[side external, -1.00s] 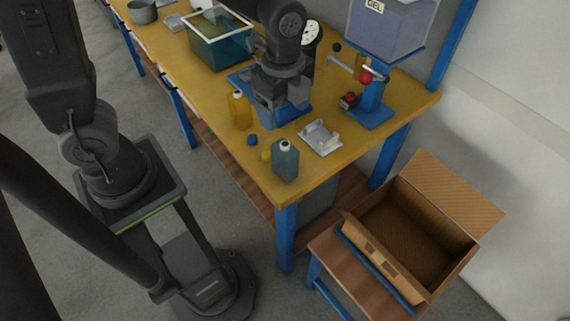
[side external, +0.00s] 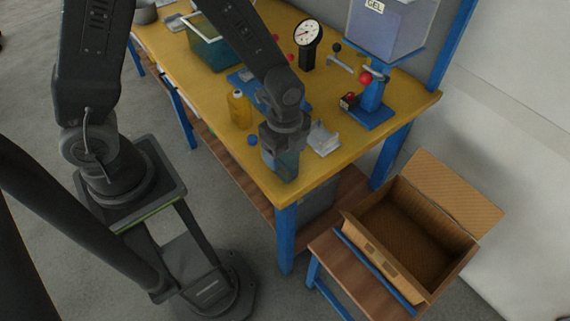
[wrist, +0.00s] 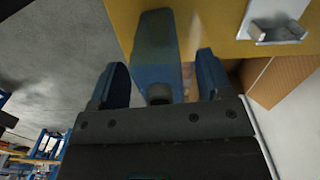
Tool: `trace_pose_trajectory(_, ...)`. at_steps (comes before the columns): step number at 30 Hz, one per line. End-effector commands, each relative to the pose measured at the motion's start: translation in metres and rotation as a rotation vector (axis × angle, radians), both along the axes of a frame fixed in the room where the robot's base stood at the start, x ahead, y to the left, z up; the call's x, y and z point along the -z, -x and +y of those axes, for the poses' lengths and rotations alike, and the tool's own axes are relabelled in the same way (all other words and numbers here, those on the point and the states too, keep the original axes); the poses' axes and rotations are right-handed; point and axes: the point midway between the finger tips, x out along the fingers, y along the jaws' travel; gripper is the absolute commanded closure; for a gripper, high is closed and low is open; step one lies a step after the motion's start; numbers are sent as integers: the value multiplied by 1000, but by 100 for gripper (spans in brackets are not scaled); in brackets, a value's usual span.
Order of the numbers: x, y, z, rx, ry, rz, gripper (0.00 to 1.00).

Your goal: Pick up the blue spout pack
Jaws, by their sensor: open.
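The blue spout pack (wrist: 157,45) stands near the front corner of the yellow bench. In the wrist view it lies between the two spread fingers of my gripper (wrist: 161,78), with its dark spout toward the gripper body. In the side view the lower part of the pack (side external: 288,171) shows, and my gripper (side external: 280,158) is right over it, hiding most of it. My gripper is open. A gap shows beside the pack in the wrist view; I cannot tell whether a finger touches it.
A yellow bottle (side external: 239,110) and a blue cap (side external: 252,140) are left of my gripper. A blue stand with a red knob (side external: 372,105) is farther right. An open cardboard box (side external: 455,240) sits lower right.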

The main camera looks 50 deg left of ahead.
Motion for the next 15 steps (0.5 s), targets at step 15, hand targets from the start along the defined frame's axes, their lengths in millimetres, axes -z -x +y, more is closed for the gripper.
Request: trace_pose_trajectory(15,8,0,0,0,0,-1,45)
